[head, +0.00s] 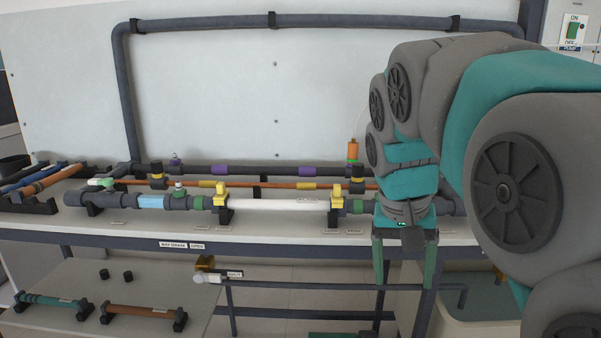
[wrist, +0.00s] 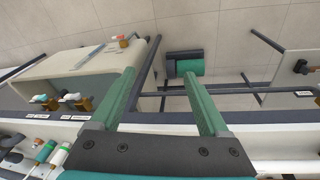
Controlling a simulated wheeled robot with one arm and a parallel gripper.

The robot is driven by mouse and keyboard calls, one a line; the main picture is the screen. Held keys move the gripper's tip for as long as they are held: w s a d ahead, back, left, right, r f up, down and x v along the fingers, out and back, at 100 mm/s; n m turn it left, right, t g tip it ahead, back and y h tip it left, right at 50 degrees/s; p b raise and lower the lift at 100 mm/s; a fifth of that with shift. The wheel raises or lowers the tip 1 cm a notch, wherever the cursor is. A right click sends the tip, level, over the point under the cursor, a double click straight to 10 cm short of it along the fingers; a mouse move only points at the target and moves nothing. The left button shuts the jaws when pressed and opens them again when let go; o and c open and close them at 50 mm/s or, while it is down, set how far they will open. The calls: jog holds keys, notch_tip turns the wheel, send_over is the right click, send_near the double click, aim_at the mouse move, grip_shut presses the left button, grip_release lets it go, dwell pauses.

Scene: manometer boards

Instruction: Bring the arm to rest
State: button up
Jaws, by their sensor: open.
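My gripper (head: 405,262) hangs at the front edge of the bench (head: 290,236) in the head view, right of centre. Its two green fingers point down and stand apart, with nothing between them. In the wrist view my gripper (wrist: 163,95) also shows open and empty, with the tiled floor and a dark rail beyond the fingers. My grey and teal arm is bent and fills the right side of the head view, hiding the right end of the pipes.
A white pipe (head: 275,205) with yellow-handled valves (head: 222,197) runs along the bench. An orange-topped fitting (head: 353,150) stands behind. A lower shelf (head: 150,285) holds short pipes at left. A pale basin (head: 470,308) sits below right. A pump switch (head: 573,30) is at upper right.

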jog(key=s+a+f+n+g+y, duration=0.1)
jog(key=s+f+n+g, duration=0.1)
jog(key=s+f, duration=1.7)
jog(key=s+n, duration=0.1)
jog(key=s, duration=0.2)
jog(key=shift+g+y, duration=0.3)
jog(key=shift+g, duration=0.1)
